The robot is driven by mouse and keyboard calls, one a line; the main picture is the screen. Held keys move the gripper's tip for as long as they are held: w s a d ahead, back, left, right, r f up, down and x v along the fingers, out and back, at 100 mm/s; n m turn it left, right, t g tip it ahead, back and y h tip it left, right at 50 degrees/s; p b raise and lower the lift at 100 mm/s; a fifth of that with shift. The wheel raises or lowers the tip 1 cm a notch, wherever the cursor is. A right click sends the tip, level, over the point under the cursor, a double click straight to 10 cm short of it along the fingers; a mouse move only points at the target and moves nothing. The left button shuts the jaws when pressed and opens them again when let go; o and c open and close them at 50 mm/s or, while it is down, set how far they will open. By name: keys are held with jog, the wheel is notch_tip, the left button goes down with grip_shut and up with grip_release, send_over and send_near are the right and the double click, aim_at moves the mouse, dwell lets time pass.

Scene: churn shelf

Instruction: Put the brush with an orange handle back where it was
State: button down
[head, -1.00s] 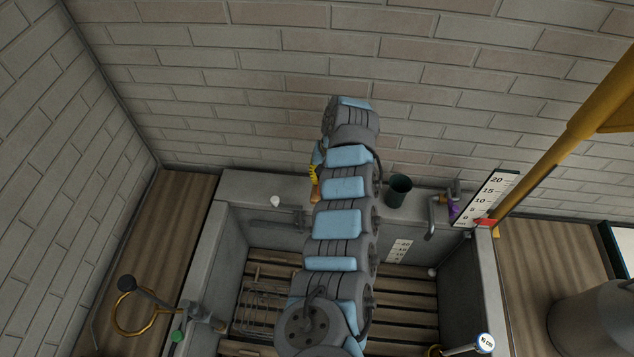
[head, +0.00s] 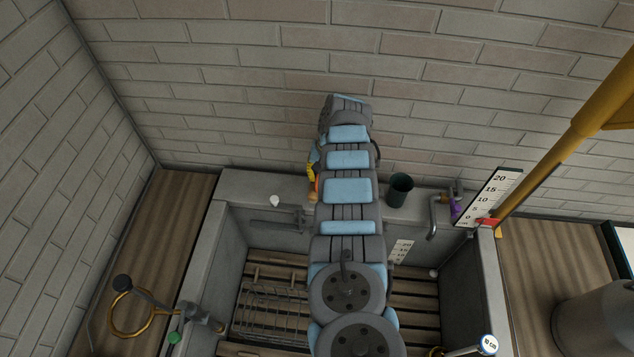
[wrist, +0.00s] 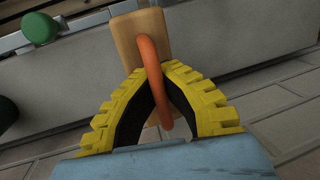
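The brush (wrist: 138,36) shows in the wrist view as a light wooden block with an orange loop handle (wrist: 152,70). The yellow ribbed fingers of my gripper (wrist: 153,80) close in on both sides of the orange handle and hold it. In the head view, my gripper (head: 311,172) is mostly hidden behind my arm, above the back ledge of the sink. A small tan and orange bit of the brush (head: 313,194) shows just below the fingers. Whether the brush touches the ledge cannot be told.
A dark green cup (head: 399,190) stands on the back ledge, right of my arm. A small white item (head: 274,200) lies on the ledge to the left. A tap (head: 433,215) and a scale board (head: 492,196) stand at the right. The brick wall (head: 230,120) is close behind.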

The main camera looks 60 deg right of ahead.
jog(key=shift+w+d+f+b, duration=0.1)
jog(key=shift+d+f+b, duration=0.2)
jog(key=shift+f+b, duration=0.15)
jog(key=shift+b+x, duration=0.4)
jog(key=shift+x, duration=0.8)
jog(key=shift+d+f, duration=0.15)
jog(key=c, duration=1.2)
grip_release()
jog(key=shift+c, duration=0.2)
jog(key=v, duration=1.2)
jog(key=shift+s+p, duration=0.2)
jog(key=shift+p, duration=0.1)
